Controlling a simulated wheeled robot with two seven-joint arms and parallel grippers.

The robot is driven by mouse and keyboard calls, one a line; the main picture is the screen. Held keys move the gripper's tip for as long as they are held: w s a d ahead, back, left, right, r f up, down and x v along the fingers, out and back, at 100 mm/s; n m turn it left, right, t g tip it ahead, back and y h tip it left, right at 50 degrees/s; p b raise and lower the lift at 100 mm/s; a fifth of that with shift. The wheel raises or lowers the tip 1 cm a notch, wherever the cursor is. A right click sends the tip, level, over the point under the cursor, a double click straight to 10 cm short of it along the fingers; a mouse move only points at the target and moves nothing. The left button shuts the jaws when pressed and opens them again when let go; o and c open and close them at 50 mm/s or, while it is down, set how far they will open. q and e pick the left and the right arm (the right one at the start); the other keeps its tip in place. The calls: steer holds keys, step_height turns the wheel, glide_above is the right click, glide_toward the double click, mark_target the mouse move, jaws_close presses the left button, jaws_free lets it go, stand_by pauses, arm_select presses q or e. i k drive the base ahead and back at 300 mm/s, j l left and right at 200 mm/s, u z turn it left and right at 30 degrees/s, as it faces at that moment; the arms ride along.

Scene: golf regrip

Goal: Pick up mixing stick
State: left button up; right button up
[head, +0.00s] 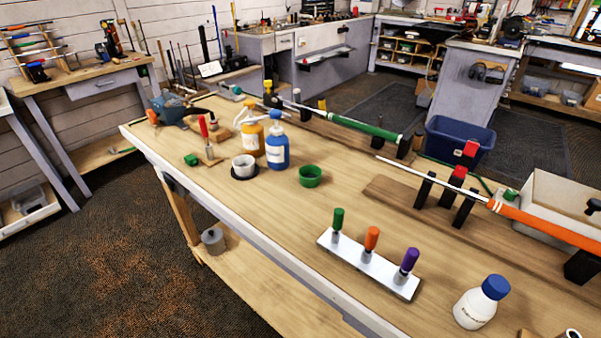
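I cannot tell for sure which thing is the mixing stick. A white rack (398,288) on the workbench holds three upright tools with green (338,218), orange (372,238) and purple (410,258) handles. A red-handled tool (203,127) stands upright at the bench's far left, by a small wooden block. A white cup (243,163) sits on a dark round base, and a green cup (310,176) stands to its right. Neither of my grippers is in view.
Orange (252,139) and blue (277,149) bottles stand behind the cups. A white bottle (476,309) with a blue cap is at the front right. Golf clubs with green (366,128) and orange (548,223) grips lie along the bench's far side. The bench middle is clear.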

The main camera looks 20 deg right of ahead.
mark_target(202, 123)
steer(key=i+j+z, duration=0.25)
steer(key=j+z, duration=0.2)
steer(key=i+j+z, duration=0.15)
steer(key=j+z, duration=0.25)
steer(key=i+j+z, duration=0.1)
steer(key=j+z, duration=0.35)
steer(key=j, duration=0.15)
steer(key=j+z, duration=0.45)
steer(key=k+j+z, duration=0.1)
steer(key=j+z, duration=0.35)
steer(key=j, duration=0.2)
steer(key=k+j+z, duration=0.15)
steer(key=j+z, duration=0.25)
steer(key=j, duration=0.15)
steer(key=k+j+z, duration=0.25)
steer(key=j+z, duration=0.2)
